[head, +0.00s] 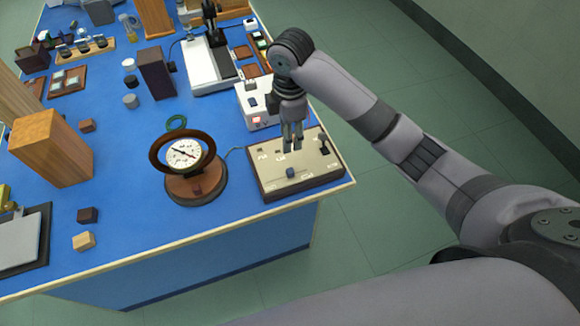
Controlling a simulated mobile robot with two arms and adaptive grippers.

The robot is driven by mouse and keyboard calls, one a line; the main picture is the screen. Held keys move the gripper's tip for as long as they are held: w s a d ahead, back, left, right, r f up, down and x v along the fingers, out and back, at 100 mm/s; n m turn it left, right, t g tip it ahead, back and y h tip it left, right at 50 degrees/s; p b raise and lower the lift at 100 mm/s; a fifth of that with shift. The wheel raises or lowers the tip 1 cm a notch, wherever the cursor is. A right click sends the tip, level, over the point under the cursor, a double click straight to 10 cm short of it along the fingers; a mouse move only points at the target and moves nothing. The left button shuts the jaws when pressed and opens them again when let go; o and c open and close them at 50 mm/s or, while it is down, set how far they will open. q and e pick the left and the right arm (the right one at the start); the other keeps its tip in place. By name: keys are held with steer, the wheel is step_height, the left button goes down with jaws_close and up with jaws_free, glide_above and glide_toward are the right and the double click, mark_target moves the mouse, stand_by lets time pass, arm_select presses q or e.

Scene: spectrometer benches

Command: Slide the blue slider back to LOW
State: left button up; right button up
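The blue slider (290,172) is a small knob on a beige-topped control panel (317,176) with a brown base, at the front right corner of the blue bench. It sits near the front of the panel's top, a little left of the middle. The panel's printed labels are too small to read. My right gripper (292,147) points down over the back part of the panel, behind the slider and apart from it. Its two fingers are close together with nothing seen between them; how far they are open is unclear. My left gripper is not in view.
A black lever (323,146) stands on the panel, right of my gripper. A round dial gauge (184,154) on a wooden base stands to the left. A white box (256,106) with a red light is behind the panel. The bench's front edge is close.

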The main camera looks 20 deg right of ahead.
mark_target(290, 171)
steer(key=f+p, duration=0.1)
steer(key=f, duration=0.4)
steer(key=f+p, duration=0.1)
steer(key=f, duration=0.4)
steer(key=f+p, duration=0.1)
steer(key=f, duration=0.5)
steer(key=shift+w+d+f, duration=0.1)
steer(key=shift+w+d, duration=0.05)
steer(key=shift+d, duration=0.1)
steer(key=shift+c, duration=0.2)
jaws_close()
